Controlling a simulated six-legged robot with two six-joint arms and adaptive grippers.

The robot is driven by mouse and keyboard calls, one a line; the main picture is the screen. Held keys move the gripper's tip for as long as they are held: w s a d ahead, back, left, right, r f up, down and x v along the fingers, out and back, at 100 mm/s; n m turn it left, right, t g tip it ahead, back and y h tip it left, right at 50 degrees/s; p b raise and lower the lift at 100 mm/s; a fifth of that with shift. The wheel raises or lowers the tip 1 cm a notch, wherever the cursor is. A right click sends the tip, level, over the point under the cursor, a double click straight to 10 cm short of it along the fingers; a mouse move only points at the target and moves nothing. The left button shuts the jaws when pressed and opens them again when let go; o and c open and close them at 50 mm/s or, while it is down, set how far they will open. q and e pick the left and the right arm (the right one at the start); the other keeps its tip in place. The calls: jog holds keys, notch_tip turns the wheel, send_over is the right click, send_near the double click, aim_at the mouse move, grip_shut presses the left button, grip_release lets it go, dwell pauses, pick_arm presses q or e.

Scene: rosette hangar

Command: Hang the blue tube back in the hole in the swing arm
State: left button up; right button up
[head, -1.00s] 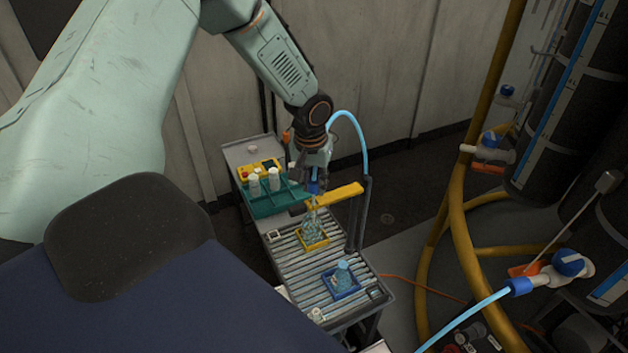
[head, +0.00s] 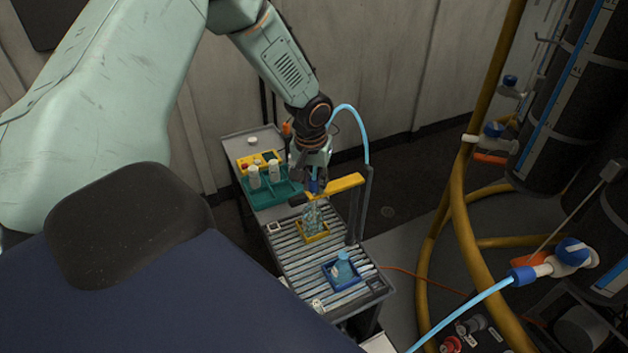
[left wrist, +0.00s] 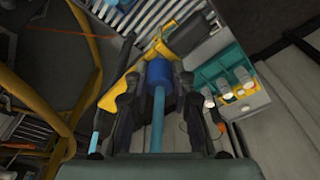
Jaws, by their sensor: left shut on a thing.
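My left gripper (head: 312,187) is shut on the blue tube, around its dark blue end piece (left wrist: 157,76). The light blue hose (head: 352,112) arcs from the gripper to a dark post. The yellow swing arm (head: 346,183) reaches from that post to the gripper, which hides its free end. In the left wrist view, the swing arm (left wrist: 118,92) lies beside and beyond the fingers. The hole is hidden, and I cannot tell whether the end piece is in it. My right gripper is not in view.
Below the gripper, a clear bottle (head: 312,218) stands in a yellow tray (head: 315,238) on the roller bench (head: 290,252). A blue tray (head: 345,282) holds another bottle. A teal rack (head: 262,190) with white-capped bottles is close on the left.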

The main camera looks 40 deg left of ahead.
pick_arm(q)
jog(key=shift+f, duration=0.15)
jog(key=o, duration=1)
jog(key=shift+o, duration=0.2)
jog(key=o, duration=0.6)
jog(key=shift+r+p, duration=3)
jog(key=shift+p, duration=0.25)
jog(key=shift+f, duration=0.25)
notch_tip(320, 180, down, 5)
jog(key=b, duration=0.6)
jog(key=shift+f, duration=0.2)
